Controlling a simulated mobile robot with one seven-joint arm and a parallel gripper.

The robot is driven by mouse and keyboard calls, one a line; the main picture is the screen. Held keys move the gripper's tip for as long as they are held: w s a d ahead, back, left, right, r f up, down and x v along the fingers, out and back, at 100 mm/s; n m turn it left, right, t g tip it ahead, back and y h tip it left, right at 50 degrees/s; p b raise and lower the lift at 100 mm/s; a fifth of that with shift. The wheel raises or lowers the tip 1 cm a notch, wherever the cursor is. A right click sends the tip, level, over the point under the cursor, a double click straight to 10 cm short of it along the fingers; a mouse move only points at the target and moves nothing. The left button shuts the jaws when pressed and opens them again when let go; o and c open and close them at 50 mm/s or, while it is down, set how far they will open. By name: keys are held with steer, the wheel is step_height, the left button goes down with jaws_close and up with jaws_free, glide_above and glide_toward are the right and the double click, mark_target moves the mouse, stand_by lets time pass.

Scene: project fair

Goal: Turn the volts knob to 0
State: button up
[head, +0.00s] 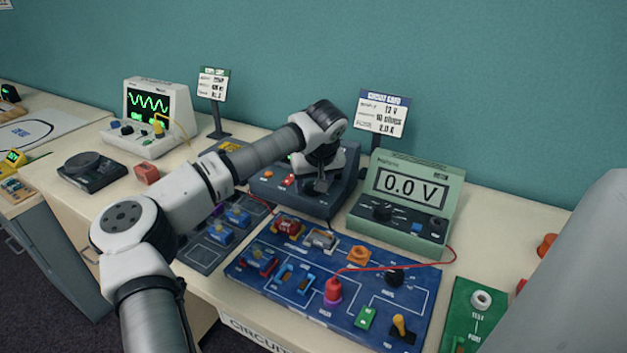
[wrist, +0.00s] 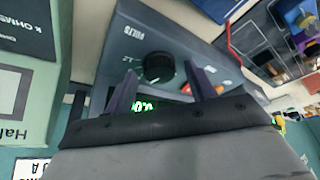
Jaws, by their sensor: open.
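The volts knob (wrist: 158,67) is a round black dial on the sloped face of a dark blue-grey power supply (head: 268,184), which also fills the middle of the wrist view (wrist: 205,45). My gripper (head: 317,186) is open over this face. In the wrist view its two fingers (wrist: 162,88) stand apart, with the knob between and just beyond their tips; contact cannot be told. A green display (wrist: 143,106) is partly covered by my gripper, and its reading is unclear. The knob's pointer setting is unclear too. In the head view my gripper hides the knob.
A green multimeter (head: 405,200) showing 0.0 V stands close on the right. A blue circuit board (head: 300,305) with parts and a red lead lies in front. A sign (head: 383,112) stands behind. An oscilloscope (head: 150,118) is at the back left.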

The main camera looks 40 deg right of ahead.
steer(key=c, duration=1)
steer(key=shift+o, duration=0.2)
steer(key=shift+n, duration=0.4)
steer(key=n+y, duration=0.1)
steer(key=n, duration=0.2)
steer(key=shift+d+r+n+t+y+b, duration=0.1)
steer(key=shift+d+n+t+y+b, duration=0.05)
steer(key=shift+n+t+y+b, duration=0.2)
steer(key=n+y+p, duration=0.1)
steer(key=n+y, duration=0.1)
steer(key=n, duration=0.2)
steer(key=shift+d+r+n, duration=0.1)
steer(key=shift+n, duration=0.25)
steer(key=n+g+p, duration=0.1)
steer(key=n+p, duration=0.1)
steer(key=n+y+p, duration=0.1)
steer(key=n, duration=0.2)
steer(key=shift+w+d+g+y+p, duration=0.1)
steer(key=shift+g+y+p, duration=0.15)
steer(key=shift+g+p, duration=0.1)
steer(key=shift+w+n+g+y+p, duration=0.1)
steer(key=shift+n+g+y+p, duration=0.35)
steer(key=shift+n+p, duration=1.05)
steer(key=shift+f+n+g, duration=0.2)
steer(key=shift+n+g, duration=0.05)
steer(key=shift+n, duration=0.35)
